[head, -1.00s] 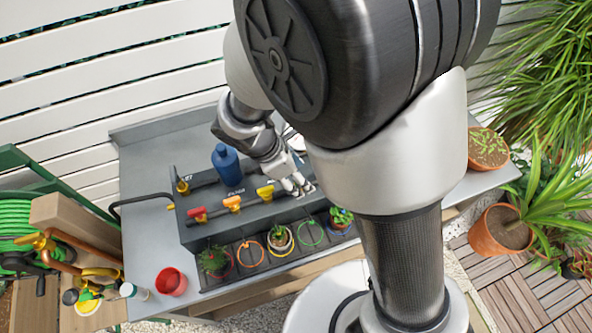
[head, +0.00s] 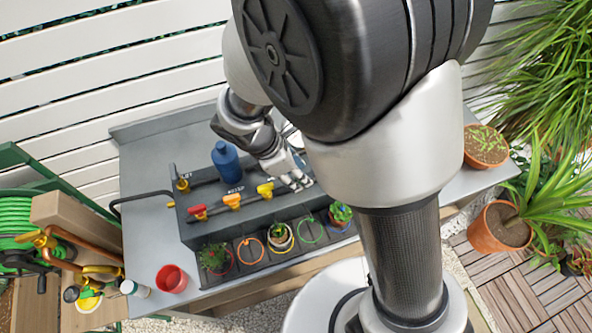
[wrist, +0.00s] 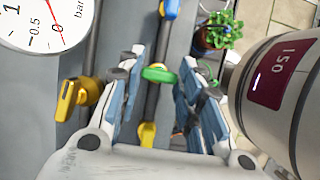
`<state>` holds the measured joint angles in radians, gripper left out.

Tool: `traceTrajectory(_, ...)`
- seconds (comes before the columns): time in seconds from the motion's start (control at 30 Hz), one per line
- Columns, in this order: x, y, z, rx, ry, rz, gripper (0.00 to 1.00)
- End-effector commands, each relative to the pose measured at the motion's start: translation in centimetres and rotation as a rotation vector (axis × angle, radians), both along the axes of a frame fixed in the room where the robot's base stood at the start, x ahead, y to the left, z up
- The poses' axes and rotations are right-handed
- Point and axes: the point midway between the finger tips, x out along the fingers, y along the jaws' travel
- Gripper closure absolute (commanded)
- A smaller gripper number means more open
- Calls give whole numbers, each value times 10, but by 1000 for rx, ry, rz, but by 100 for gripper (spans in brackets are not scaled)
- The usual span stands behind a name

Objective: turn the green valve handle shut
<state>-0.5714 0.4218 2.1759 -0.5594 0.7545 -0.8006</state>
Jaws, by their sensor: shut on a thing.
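The green valve handle (wrist: 158,75) shows in the wrist view between the two blue-padded fingers of my gripper (wrist: 160,78). It appears to lie crosswise over a dark pipe. The gripper is shut on it, one finger on each side. In the head view my gripper (head: 298,182) is low over the right end of the grey valve row and hides the green handle.
Red (head: 197,212), orange (head: 232,201) and yellow (head: 265,190) valve handles stand left of my gripper. A pressure gauge (wrist: 45,22) is close by in the wrist view. A blue bottle (head: 226,160) stands behind the row; small potted plants (head: 280,237) stand in front.

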Motion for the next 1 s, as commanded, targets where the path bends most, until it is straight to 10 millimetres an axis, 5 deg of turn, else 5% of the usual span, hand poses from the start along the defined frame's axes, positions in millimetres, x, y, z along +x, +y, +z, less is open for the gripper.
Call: traceTrajectory(1.0,6,-1,2,-1,1,-847,91)
